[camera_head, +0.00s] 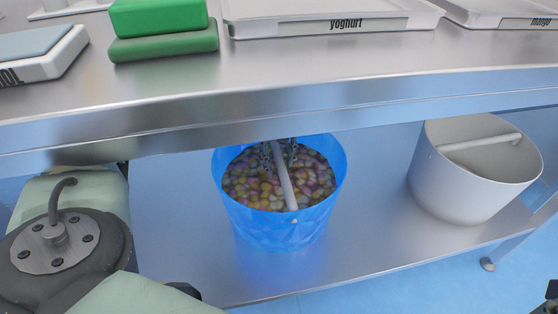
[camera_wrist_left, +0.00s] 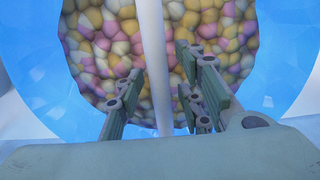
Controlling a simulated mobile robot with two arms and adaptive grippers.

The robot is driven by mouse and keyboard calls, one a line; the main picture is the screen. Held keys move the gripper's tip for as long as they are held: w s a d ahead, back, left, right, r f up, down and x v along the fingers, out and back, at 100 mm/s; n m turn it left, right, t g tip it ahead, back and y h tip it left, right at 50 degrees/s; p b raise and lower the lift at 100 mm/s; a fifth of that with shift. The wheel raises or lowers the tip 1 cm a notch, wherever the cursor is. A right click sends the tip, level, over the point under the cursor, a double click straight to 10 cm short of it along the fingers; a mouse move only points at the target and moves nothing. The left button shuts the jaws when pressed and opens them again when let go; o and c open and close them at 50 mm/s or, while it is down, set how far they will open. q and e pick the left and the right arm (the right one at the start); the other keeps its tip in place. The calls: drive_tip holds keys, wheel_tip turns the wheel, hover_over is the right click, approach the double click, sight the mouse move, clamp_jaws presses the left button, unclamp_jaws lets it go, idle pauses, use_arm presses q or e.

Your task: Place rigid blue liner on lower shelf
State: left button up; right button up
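The blue liner (camera_head: 275,228) is a bucket-shaped tub standing upright on the lower shelf (camera_head: 185,215). It is filled with yellow, pink and white pieces, and a pale handle bar (camera_head: 283,180) spans its top. My left gripper (camera_head: 279,153) is at the far part of the handle, under the tabletop edge. In the left wrist view its fingers (camera_wrist_left: 160,90) are apart, one on each side of the bar (camera_wrist_left: 152,45), with gaps visible. The blue wall (camera_wrist_left: 275,65) surrounds the contents there.
A white bucket (camera_head: 450,185) with a handle stands on the shelf to the right. The steel tabletop (camera_head: 300,75) overhangs the shelf and carries green blocks (camera_head: 165,42) and a tray labelled yoghurt (camera_head: 330,25). The shelf between the two buckets is clear.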

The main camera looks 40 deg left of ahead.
use_arm(q)
wheel_tip(320, 180, up, 6)
drive_tip(key=shift+f+p, duration=0.15)
drive_tip(key=shift+p, duration=0.75)
drive_tip(key=shift+s+d+f, duration=0.1)
drive_tip(key=shift+d, duration=0.05)
